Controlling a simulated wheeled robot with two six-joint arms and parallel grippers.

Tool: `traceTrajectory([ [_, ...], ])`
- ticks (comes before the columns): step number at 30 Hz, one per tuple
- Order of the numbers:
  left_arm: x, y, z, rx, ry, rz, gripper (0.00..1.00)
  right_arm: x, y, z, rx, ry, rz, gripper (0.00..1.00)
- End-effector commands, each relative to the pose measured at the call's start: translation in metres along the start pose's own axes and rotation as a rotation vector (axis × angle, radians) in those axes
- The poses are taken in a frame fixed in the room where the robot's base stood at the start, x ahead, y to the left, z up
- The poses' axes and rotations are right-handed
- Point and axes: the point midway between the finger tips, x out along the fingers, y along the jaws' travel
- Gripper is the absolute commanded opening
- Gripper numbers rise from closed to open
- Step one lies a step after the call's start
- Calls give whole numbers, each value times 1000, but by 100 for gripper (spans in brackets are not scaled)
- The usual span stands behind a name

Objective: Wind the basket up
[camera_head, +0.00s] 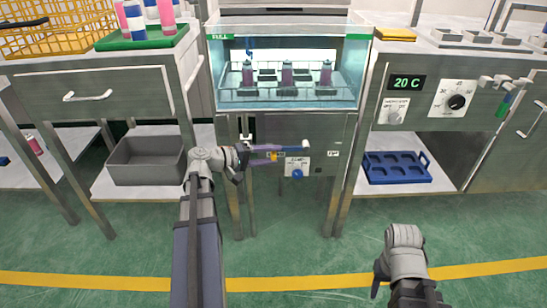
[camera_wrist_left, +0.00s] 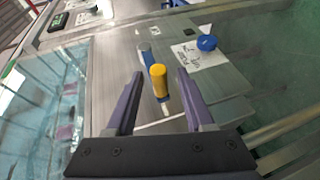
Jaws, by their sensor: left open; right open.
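The basket (camera_head: 255,95) is a wire rack in the lit water tank (camera_head: 290,32), with several purple-pink cans standing in it. On the steel front panel below, a yellow handle grip (camera_wrist_left: 158,82) sticks out towards my left wrist camera. My left gripper (camera_head: 274,154) is open at the panel, its purple fingers on either side of the yellow grip, with gaps between in the left wrist view. Whether the grip lies fully between the fingertips in depth is unclear. My right gripper (camera_head: 402,277) is open and empty, low at the front right, far from the panel.
A blue knob (camera_head: 297,174) sits on the panel close to the handle; it also shows in the left wrist view (camera_wrist_left: 206,43). A grey bin (camera_head: 147,175) stands on the left shelf, a blue tray (camera_head: 396,181) on the right shelf. The green floor in front is clear.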

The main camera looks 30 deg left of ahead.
Motion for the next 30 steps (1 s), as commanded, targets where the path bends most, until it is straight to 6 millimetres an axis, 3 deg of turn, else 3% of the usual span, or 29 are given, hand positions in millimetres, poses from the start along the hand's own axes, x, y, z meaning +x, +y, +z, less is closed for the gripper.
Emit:
traceTrajectory([
  [4, 10, 0, 0, 1, 0, 0, 53, 2, 0, 0, 0, 0, 0, 50],
  [13, 11, 0, 0, 0, 0, 0, 53, 2, 0, 0, 0, 0, 0, 50],
  [27, 11, 0, 0, 0, 0, 0, 0, 2, 0, 0, 0, 0, 0, 50],
  [30, 11, 0, 0, 0, 0, 0, 0, 2, 0, 0, 0, 0, 0, 50],
])
